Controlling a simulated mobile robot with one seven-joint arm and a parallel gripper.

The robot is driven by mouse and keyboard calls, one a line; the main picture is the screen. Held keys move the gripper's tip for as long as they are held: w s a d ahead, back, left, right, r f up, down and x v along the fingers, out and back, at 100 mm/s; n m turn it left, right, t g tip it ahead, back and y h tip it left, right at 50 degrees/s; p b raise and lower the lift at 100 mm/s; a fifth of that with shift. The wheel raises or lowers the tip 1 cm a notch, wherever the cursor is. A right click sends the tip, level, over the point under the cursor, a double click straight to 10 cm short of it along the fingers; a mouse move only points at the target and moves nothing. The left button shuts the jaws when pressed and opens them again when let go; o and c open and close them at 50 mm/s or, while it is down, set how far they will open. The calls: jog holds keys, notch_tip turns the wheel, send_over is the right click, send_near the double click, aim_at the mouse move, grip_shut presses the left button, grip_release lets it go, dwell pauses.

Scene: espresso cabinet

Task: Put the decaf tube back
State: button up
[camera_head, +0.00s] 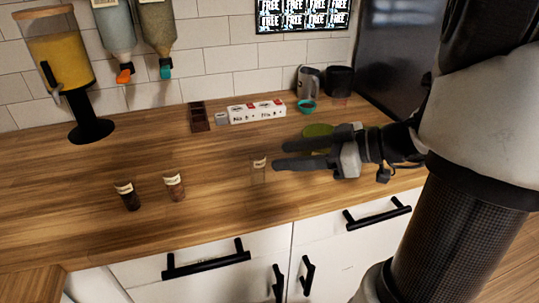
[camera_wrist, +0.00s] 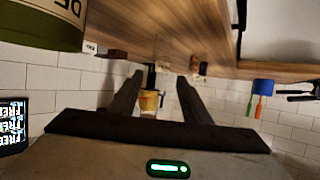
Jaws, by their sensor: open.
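My gripper (camera_head: 277,154) is open and empty above the counter, its fingers pointing left. A clear, empty-looking tube (camera_head: 259,174) with a pale label stands upright just beyond the fingertips, apart from them. Two small tubes with dark contents stand farther left, one (camera_head: 175,188) nearer and one (camera_head: 128,198) farther. Their labels are too small to read, so I cannot tell which tube is decaf. A green container (camera_wrist: 42,28) with a label starting "DE" is close in the wrist view; its green top (camera_head: 318,130) shows behind my gripper. The wrist view also shows the open fingers (camera_wrist: 160,77).
A white box (camera_head: 257,111), a dark brown holder (camera_head: 199,117), a grey pitcher (camera_head: 308,82) and a black cup (camera_head: 339,81) stand along the back. A yellow-filled dispenser (camera_head: 62,62) stands at left. The counter's front middle (camera_head: 220,215) is clear.

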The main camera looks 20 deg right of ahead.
jog(key=v, duration=0.3)
jog(key=shift+s+d+r, duration=0.15)
jog(key=shift+s+d, duration=0.05)
jog(key=shift+d, duration=0.05)
